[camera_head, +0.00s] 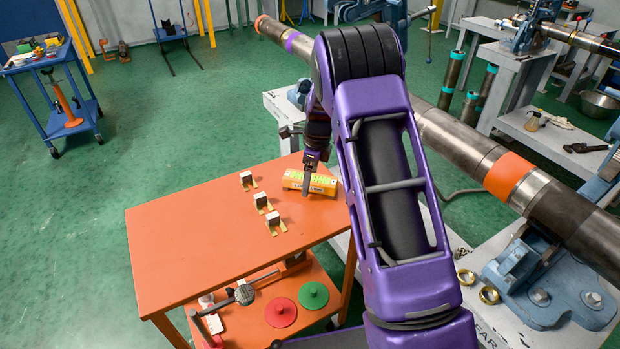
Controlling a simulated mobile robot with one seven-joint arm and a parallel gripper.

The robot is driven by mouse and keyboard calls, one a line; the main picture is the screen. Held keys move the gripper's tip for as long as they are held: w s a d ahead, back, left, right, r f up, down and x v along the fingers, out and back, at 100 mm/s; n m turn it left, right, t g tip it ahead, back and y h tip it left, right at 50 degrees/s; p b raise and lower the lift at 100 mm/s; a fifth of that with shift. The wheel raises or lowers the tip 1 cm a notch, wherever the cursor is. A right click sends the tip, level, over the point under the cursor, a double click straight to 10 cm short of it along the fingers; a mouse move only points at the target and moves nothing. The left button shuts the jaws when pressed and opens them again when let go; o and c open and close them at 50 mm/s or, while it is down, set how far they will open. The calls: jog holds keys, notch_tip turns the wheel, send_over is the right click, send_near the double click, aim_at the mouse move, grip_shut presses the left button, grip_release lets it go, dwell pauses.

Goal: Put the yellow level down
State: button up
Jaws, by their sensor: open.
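The yellow level (322,182) is a short orange-yellow block with a green top face. It lies on the orange cart top (190,235), near the right rear edge. My gripper (307,190) points down at the level, with its fingers at the near side of the block. The fingers are open, though they are small in this view. Whether they touch the level cannot be told. My purple arm hides the area to the right of the level.
Several small metal blocks on yellow bases (261,202) stand left of the level. The cart's left half is bare. A long steel pipe (470,150) in blue vises runs behind my arm on the right. The lower shelf holds red and green discs (313,295).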

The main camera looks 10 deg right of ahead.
aim_at(315, 178)
notch_tip(315, 178, up, 12)
jog(key=d+p, duration=0.1)
jog(key=shift+s+d+r, duration=0.15)
jog(key=shift+s, duration=0.15)
